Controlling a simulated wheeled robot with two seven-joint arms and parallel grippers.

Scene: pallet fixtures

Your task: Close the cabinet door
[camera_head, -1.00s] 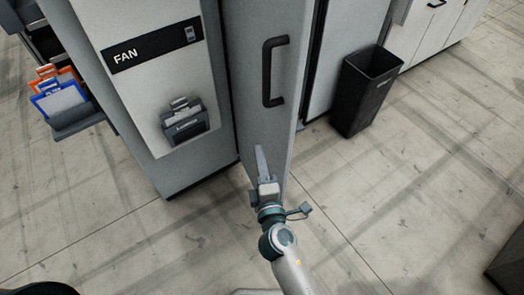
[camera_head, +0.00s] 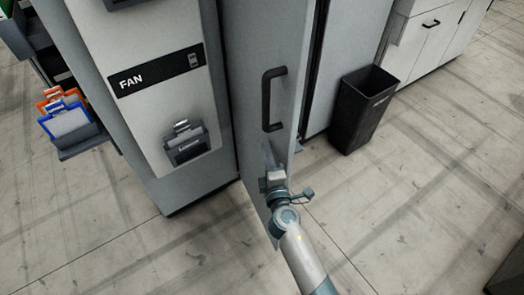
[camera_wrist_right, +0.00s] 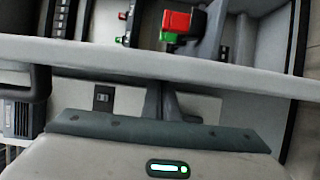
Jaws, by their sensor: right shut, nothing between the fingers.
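The grey cabinet door (camera_head: 262,40) stands open in the middle of the head view, with a black vertical handle (camera_head: 273,100) on its face. My right gripper (camera_head: 268,155) is shut and empty. It is low in front of the door, below the handle; I cannot tell whether it touches. In the right wrist view its fingers (camera_wrist_right: 160,100) point up to a long pale edge (camera_wrist_right: 150,62), probably the door's, which hides their tips. The cabinet (camera_head: 155,115) with the FAN label is left of the door. My left gripper is not in view.
A black bin (camera_head: 362,110) stands on the floor right of the door. White cabinets (camera_head: 425,45) are at the upper right. A rack with blue and orange folders (camera_head: 68,120) is at the left. The floor in front is clear. A red switch (camera_wrist_right: 176,20) shows in the wrist view.

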